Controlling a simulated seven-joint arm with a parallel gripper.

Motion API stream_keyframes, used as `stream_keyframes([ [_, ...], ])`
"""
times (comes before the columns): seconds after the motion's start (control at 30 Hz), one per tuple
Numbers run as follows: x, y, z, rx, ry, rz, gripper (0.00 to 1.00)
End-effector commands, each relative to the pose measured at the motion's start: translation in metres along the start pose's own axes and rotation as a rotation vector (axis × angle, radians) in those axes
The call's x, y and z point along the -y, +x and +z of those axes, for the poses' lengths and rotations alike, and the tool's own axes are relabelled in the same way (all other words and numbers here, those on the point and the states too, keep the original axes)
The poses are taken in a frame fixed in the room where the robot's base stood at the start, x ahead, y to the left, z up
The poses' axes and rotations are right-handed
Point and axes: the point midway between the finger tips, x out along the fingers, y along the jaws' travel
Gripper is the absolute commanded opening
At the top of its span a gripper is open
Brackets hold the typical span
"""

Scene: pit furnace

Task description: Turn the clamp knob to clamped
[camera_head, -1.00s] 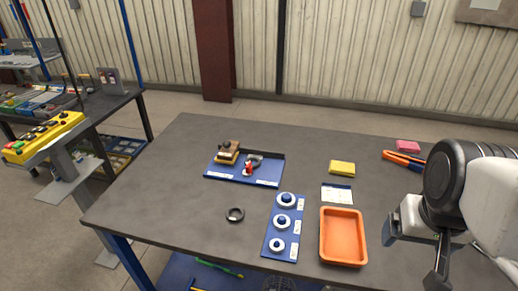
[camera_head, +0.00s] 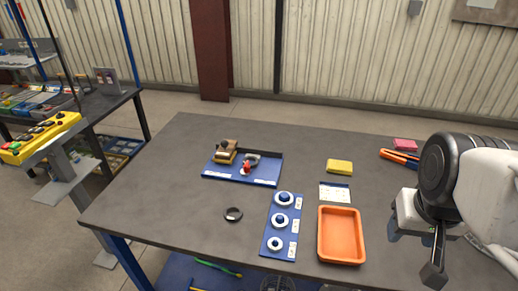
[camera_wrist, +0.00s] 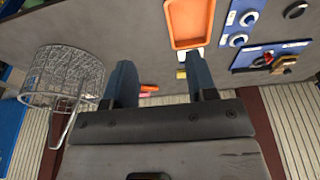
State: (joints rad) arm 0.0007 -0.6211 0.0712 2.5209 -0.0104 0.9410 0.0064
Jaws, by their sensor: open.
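A blue fixture board (camera_head: 240,169) lies on the table left of centre in the head view. On it are a brass-coloured block with a dark knob (camera_head: 225,150) and a grey part with a small red knob (camera_head: 245,168). I cannot tell which of these is the clamp knob, nor read its setting. The board also shows at the right of the wrist view (camera_wrist: 262,55). My gripper (camera_head: 415,252) is at the right of the head view, well apart from the board. Its fingers also show in the wrist view (camera_wrist: 162,85), open and empty.
A blue panel with several round white-and-blue knobs (camera_head: 269,240), a black ring (camera_head: 233,214), an orange tray (camera_head: 341,236), a yellow pad (camera_head: 340,167) and orange-handled pliers (camera_head: 400,157) are on the table (camera_head: 150,185). A wire basket (camera_wrist: 62,75) shows in the wrist view.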

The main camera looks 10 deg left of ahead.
Motion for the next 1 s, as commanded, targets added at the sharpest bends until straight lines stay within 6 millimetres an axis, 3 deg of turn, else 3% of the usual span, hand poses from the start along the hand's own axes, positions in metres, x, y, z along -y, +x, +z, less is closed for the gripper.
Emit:
stream_keyframes([
  [0.17, 0.008, 0.001, -0.022, 0.012, -0.058, -0.006, 0.52],
  [0.47, 0.036, 0.007, -0.085, 0.04, -0.222, -0.023, 0.52],
  [1.0, 0.113, 0.043, -0.195, 0.089, -0.539, -0.058, 0.52],
])
